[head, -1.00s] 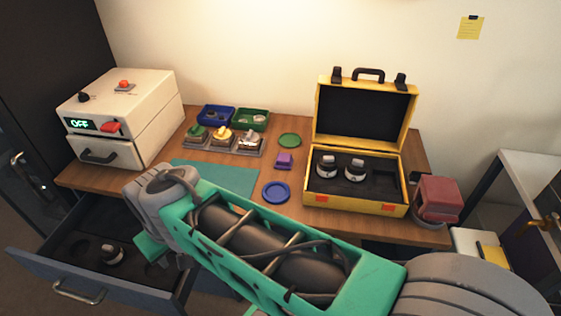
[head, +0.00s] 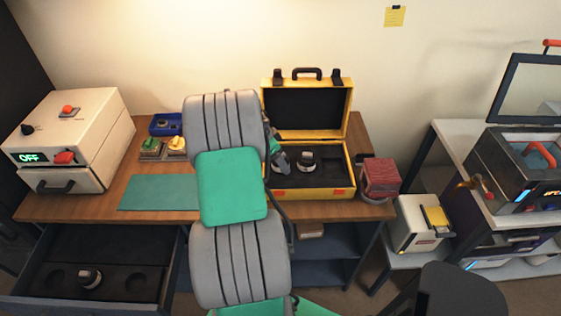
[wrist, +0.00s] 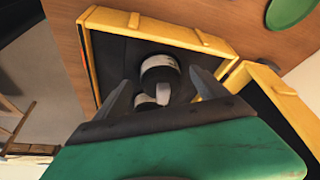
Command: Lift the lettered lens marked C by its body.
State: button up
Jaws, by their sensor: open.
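Two dark lenses with pale bands sit in the open yellow case. One lens (head: 306,160) shows in the head view; the other is mostly hidden by my arm. In the wrist view a larger-looking lens (wrist: 159,70) lies ahead of my fingers and another lens (wrist: 145,103) is closer, between them. A third lens (head: 89,278) stands in the open drawer. No letter is readable, so I cannot tell which is C. My gripper (wrist: 164,88) is open, over the case, its fingers either side of the lenses; I cannot tell whether it touches any.
The yellow case (head: 309,194) has its lid standing up behind. The drawer (head: 125,288) is pulled out at lower left. A white OFF machine (head: 85,130) stands at the left. A dark red block (head: 380,177) is right of the case. A green mat (head: 158,192) lies bare.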

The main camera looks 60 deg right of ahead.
jog(key=shift+x, duration=0.75)
jog(key=shift+w, duration=0.1)
jog(key=c, duration=1.4)
jog(key=shift+r, duration=0.1)
jog(key=shift+c, duration=0.2)
jog(key=shift+d+r, duration=0.1)
